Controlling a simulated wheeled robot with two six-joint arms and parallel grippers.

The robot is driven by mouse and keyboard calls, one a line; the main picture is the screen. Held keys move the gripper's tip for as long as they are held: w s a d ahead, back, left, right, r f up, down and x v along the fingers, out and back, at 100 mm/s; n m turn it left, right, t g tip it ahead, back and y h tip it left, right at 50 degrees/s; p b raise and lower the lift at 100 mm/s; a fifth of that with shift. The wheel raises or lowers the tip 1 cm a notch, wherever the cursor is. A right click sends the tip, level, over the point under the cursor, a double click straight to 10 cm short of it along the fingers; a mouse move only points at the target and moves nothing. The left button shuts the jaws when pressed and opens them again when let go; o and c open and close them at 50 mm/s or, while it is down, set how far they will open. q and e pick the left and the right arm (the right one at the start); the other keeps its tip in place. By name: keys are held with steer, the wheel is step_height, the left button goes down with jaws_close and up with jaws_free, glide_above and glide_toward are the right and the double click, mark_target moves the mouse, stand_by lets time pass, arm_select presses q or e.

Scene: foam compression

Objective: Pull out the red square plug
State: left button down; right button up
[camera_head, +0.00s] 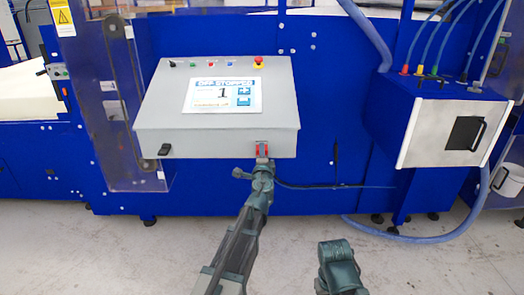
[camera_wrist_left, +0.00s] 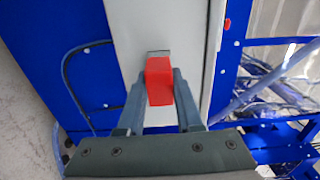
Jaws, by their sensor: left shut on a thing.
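The red square plug (camera_wrist_left: 160,80) is between the two fingers of my left gripper (camera_wrist_left: 160,98) in the left wrist view. The fingers are shut on its sides. A small grey metal piece (camera_wrist_left: 158,53) shows at the plug's far end, against the pale panel. In the head view the red plug (camera_head: 258,151) shows at the lower right front of the grey control box (camera_head: 200,143), with my left gripper (camera_head: 262,160) reaching it from below. I cannot tell how deep the plug sits. My right gripper is not visible; only part of my right arm shows at the bottom.
A black latch (camera_head: 164,150) is at the box's lower left. A screen (camera_head: 222,96) and a red-and-yellow emergency button (camera_head: 258,63) are on its top. A black cable (camera_head: 330,186) hangs to the right. A white-fronted box (camera_head: 447,135) stands farther right.

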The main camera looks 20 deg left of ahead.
arm_select(q)
steer(key=shift+s, duration=0.15)
stand_by(0.6)
steer(key=shift+v, duration=2.85)
steer(key=shift+r, duration=0.15)
